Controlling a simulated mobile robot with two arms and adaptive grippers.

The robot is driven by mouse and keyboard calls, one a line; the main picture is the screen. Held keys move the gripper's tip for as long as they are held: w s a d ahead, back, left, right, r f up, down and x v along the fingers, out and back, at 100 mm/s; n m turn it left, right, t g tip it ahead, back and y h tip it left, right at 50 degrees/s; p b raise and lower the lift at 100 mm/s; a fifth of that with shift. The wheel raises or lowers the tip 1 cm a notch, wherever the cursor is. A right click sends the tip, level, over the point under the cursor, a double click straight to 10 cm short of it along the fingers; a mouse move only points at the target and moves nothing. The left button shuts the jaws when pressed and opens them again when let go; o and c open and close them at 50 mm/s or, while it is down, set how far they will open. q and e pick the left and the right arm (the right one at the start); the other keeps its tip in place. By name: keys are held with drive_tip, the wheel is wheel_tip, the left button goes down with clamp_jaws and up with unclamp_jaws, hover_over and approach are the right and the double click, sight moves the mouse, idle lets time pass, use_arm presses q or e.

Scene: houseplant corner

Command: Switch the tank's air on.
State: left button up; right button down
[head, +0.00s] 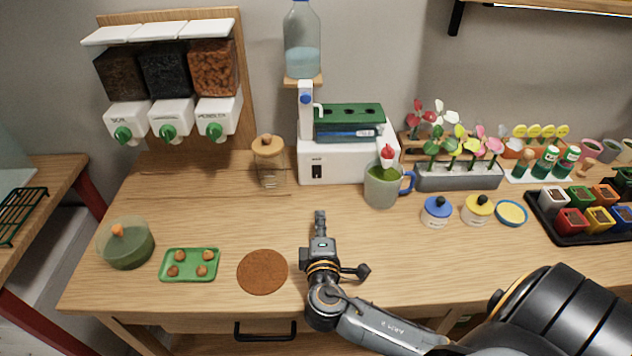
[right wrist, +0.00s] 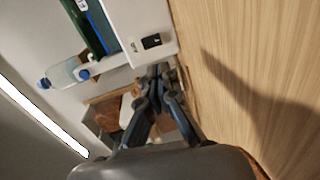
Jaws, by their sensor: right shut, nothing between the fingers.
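The tank (head: 345,131) has a green lid with several holes and sits on a white base unit (head: 345,165) at the back middle of the table. A small black rocker switch (head: 317,172) is on the base's front face, towards its left end. The switch also shows in the right wrist view (right wrist: 151,41), beyond the fingertips; which way it is tipped is too small to tell. My right gripper (head: 320,213) is shut and empty, pointing at the base from the front, apart from the switch. In the right wrist view its fingers (right wrist: 158,72) are together. My left gripper is out of view.
A glass jar with a wooden lid (head: 268,165) stands left of the base, and a green mug (head: 382,185) stands close at its right front. A bottle (head: 302,45) is above. A brown round mat (head: 262,272) lies at the front. The table before the switch is clear.

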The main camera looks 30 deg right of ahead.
drive_tip(key=shift+w+f, duration=0.2)
drive_tip(key=shift+r, duration=0.15)
drive_tip(key=shift+s+r, duration=0.1)
drive_tip(key=p, duration=0.1)
approach(317, 177)
drive_tip(key=p+x, duration=0.1)
drive_tip(key=x, duration=0.4)
drive_tip(key=shift+w+d+p, duration=0.15)
drive_tip(key=shift+w+p, duration=0.15)
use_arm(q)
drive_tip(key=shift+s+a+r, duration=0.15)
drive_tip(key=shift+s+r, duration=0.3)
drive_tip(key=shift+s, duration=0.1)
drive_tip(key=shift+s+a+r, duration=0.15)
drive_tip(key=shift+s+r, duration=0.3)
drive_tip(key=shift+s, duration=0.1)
use_arm(e)
drive_tip(key=shift+w+d, duration=0.35)
drive_tip(key=shift+w, duration=0.25)
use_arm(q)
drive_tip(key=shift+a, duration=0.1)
